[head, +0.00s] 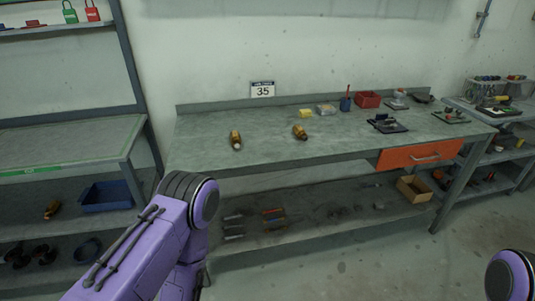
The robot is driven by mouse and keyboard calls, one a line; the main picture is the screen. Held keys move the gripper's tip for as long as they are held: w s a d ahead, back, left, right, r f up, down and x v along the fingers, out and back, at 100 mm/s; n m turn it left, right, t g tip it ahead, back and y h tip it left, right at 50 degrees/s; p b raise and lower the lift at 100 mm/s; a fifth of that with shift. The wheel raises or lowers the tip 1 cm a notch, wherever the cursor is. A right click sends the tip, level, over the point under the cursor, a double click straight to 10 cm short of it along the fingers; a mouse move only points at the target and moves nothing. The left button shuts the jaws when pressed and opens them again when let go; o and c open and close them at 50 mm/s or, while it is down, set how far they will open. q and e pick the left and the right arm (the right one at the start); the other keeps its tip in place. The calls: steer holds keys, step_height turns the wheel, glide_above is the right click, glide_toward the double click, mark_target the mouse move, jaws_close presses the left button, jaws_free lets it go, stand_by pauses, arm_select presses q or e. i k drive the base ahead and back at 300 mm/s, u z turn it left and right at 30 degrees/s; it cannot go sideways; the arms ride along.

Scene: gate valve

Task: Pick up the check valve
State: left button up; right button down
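Two small brass-coloured fittings lie on the workbench (205,150). One fitting (235,140) is left of centre and has a pale end towards me. The other fitting (300,132) is farther right. A similar brass-coloured piece (51,209) lies on the lower shelf at the left. They are too small to tell which is the check valve. My purple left arm reaches in from the bottom left, in front of the bench, and part of my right arm shows at the lower right corner. Neither gripper is in view.
A blue bin (106,197) sits on the left rack's lower shelf. A red bin (367,99), a blue cup (345,104) and a dark device (387,124) stand on the bench's right half. Several tools lie on its undershelf. An orange drawer (420,154) hangs at the right. The bench's left front is clear.

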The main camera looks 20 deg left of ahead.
mark_target(235, 135)
steer(key=u, duration=0.45)
steer(key=i, duration=0.35)
steer(key=u, duration=0.25)
